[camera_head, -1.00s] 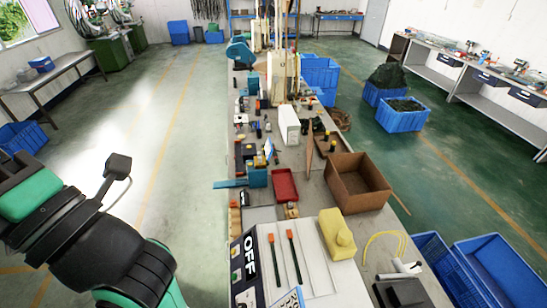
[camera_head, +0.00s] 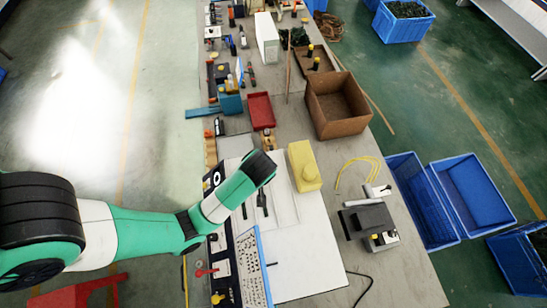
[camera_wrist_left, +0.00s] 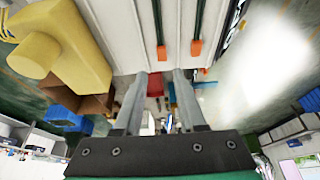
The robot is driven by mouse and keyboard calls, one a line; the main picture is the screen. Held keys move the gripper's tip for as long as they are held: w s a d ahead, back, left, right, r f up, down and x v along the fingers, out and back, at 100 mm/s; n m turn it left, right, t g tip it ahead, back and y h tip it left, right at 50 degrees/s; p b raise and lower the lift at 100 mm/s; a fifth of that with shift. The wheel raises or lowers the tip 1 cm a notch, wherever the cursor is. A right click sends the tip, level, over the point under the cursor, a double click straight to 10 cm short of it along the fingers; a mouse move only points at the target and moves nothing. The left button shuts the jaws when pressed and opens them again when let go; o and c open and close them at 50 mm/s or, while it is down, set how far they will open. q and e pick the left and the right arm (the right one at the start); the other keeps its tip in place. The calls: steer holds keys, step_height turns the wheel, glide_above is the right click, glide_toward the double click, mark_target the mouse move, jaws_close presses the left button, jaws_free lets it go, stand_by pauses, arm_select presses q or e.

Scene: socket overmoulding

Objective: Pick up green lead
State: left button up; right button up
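Two thin dark leads with orange ends lie side by side on the white panel. In the wrist view they are one lead (camera_wrist_left: 157,22) and a second lead (camera_wrist_left: 198,20) to its right. Their colour is too dark to tell if either is green. In the head view, lower parts of one lead (camera_head: 263,203) and the other show; my left arm hides their orange ends. My left gripper (camera_wrist_left: 160,76) is open and empty, its fingertips apart near the lead on the left in the wrist view, not around it. Its fingers are hidden in the head view. My right gripper is out of view.
A brown box (camera_head: 338,121), a red tray (camera_head: 261,117), a yellow cable (camera_head: 341,178) and a dark grey device (camera_head: 366,220) lie around.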

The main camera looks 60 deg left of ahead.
arm_select(q)
steer(key=x, duration=0.6)
steer(key=shift+s+a, duration=0.1)
steer(key=shift+s, duration=0.2)
steer(key=shift+w+x, duration=0.15)
steer(key=shift+x, duration=1.3)
steer(key=shift+w+x, duration=0.1)
steer(key=shift+x, duration=1.3)
steer(key=shift+a+r, duration=0.1)
jaws_close()
